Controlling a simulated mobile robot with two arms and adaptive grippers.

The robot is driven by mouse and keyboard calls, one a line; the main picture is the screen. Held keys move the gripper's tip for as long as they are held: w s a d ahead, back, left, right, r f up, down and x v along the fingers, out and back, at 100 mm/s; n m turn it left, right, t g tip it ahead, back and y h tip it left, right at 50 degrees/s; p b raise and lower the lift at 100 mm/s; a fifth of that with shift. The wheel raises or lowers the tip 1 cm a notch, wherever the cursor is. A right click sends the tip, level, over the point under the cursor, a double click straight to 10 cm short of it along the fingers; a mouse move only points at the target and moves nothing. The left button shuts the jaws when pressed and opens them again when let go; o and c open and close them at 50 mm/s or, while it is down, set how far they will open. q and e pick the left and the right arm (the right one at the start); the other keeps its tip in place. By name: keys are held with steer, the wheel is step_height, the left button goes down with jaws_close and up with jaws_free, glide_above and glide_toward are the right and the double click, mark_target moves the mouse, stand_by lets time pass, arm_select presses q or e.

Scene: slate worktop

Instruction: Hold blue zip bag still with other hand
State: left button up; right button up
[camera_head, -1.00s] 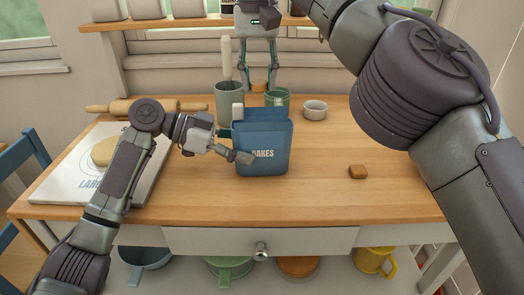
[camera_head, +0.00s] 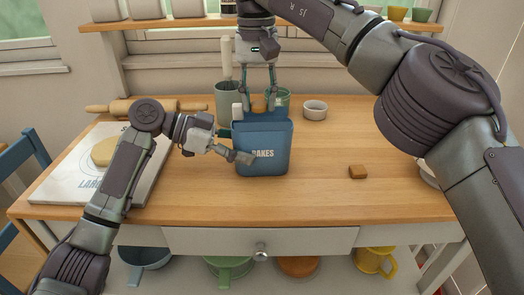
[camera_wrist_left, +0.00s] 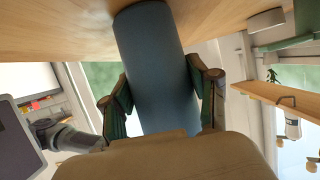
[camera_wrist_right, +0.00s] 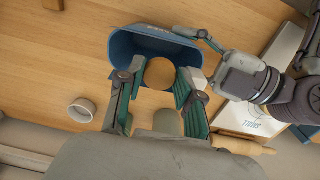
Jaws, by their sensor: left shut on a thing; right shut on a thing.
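The blue zip bag (camera_head: 263,167) stands upright and open at the top on the wooden worktop, with "BAKES" lettering on its front. My left gripper (camera_head: 236,146) is shut on the bag's left side, one finger in front. In the left wrist view the bag (camera_wrist_left: 155,50) lies between both fingers. My right gripper (camera_head: 258,100) comes down from above and is shut on a round tan piece (camera_wrist_right: 160,73) at the bag's mouth. In the right wrist view the open bag (camera_wrist_right: 125,45) lies beneath this piece. The bag's inside is mostly hidden.
A small brown block (camera_head: 358,172) lies to the right of the bag. Behind stand a grey-green crock (camera_head: 228,103), a green cup (camera_head: 284,97) and a small white bowl (camera_head: 315,110). A white board (camera_head: 75,180) and a rolling pin (camera_head: 105,108) are on the left.

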steer(key=shift+f, duration=0.4)
steer(key=o, duration=0.9)
steer(key=shift+c, duration=0.2)
steer(key=shift+a, duration=0.1)
steer(key=shift+r, duration=0.1)
steer(key=shift+r, duration=2.5)
steer(key=s+d, duration=2)
steer(key=s, duration=0.2)
step_height(320, 180, down, 12)
